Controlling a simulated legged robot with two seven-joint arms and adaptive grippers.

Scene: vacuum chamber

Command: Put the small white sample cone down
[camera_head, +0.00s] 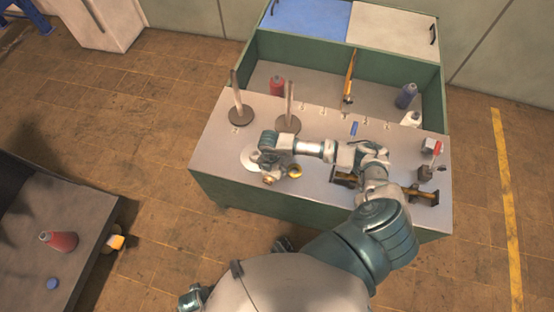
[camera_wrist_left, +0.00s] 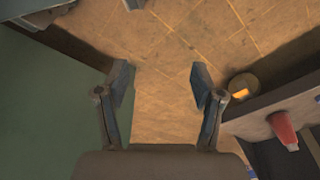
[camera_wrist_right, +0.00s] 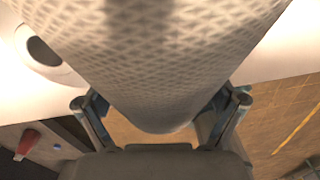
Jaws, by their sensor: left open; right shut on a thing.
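The small white sample cone (camera_wrist_right: 160,60) fills the upper middle of the right wrist view, pale with a diamond-textured surface, narrowing toward my gripper. My right gripper (camera_wrist_right: 160,112) is shut on it, with a finger on each side. In the head view my right gripper (camera_head: 270,170) is over the left part of the grey bench top (camera_head: 225,150). A round white shape (camera_head: 250,157) shows beside it; I cannot tell whether this is the cone. My left gripper (camera_wrist_left: 160,85) is open and empty, above the brown floor beside the green bench side.
Two posts on round bases (camera_head: 240,115) (camera_head: 289,122) stand behind my right gripper. A gold ring (camera_head: 295,171) lies just right of it. A red-handled device (camera_head: 435,150) is at the right end.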

